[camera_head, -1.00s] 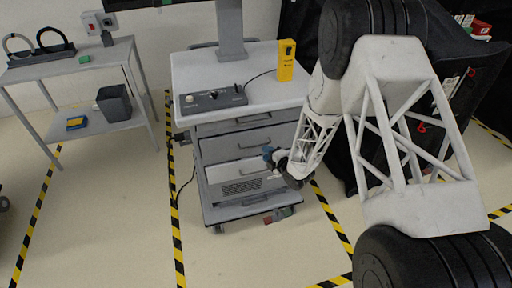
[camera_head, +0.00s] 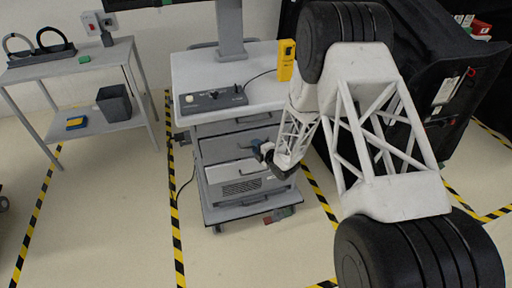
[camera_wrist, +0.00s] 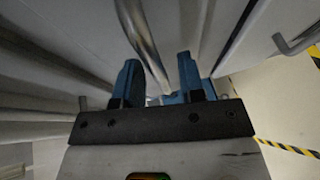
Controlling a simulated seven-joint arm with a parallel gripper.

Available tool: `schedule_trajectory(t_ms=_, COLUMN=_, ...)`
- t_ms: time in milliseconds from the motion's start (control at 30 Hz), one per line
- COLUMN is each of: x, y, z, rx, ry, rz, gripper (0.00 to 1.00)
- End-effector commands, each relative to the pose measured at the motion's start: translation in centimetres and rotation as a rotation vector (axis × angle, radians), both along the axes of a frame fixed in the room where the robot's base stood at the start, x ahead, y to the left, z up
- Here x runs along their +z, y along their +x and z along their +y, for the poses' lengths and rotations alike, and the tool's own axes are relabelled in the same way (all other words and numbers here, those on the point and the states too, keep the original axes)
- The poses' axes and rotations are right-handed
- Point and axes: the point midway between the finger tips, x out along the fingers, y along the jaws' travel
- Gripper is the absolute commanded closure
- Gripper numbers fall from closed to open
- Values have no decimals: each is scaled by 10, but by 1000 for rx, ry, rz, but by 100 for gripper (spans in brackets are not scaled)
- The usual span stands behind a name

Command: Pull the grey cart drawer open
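The grey cart (camera_head: 190,80) stands in the middle of the head view, with stacked drawers under its top. The middle grey drawer (camera_head: 218,150) looks shut; my gripper and arm partly cover its right side. My gripper (camera_head: 261,150) is at this drawer's front, by its handle. In the wrist view, the two blue fingers of my gripper (camera_wrist: 158,85) stand apart. A metal bar handle (camera_wrist: 143,38) runs into the gap between them, with space seen beside it. I cannot tell whether a finger touches it.
A control panel (camera_head: 213,99) and a yellow device (camera_head: 286,60) are on the cart top. A vented grey box (camera_head: 240,187) sits on the low shelf. A side table (camera_head: 75,62) stands left, a black covered cart (camera_head: 400,85) right.

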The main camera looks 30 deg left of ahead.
Motion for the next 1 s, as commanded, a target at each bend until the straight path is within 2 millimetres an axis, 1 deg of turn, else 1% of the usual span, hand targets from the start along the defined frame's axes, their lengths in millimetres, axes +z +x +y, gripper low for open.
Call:
schedule_trajectory(t_ms=133, x=-1, y=2, z=4, rx=0, ry=-1, rz=0, gripper=64)
schedule_trajectory(t_ms=433, x=-1, y=2, z=5, rx=-1, ry=0, rz=0, gripper=64)
schedule_trajectory(t_ms=467, x=-1, y=2, z=5, rx=-1, ry=0, rz=0, gripper=67)
schedule_trajectory(t_ms=500, x=-1, y=2, z=5, rx=-1, ry=0, rz=0, gripper=73)
schedule_trajectory(t_ms=667, x=-1, y=2, z=5, rx=-1, ry=0, rz=0, gripper=97)
schedule_trajectory(t_ms=700, x=-1, y=2, z=5, rx=-1, ry=0, rz=0, gripper=100)
schedule_trajectory(t_ms=1000, x=-1, y=2, z=4, rx=-1, ry=0, rz=0, gripper=100)
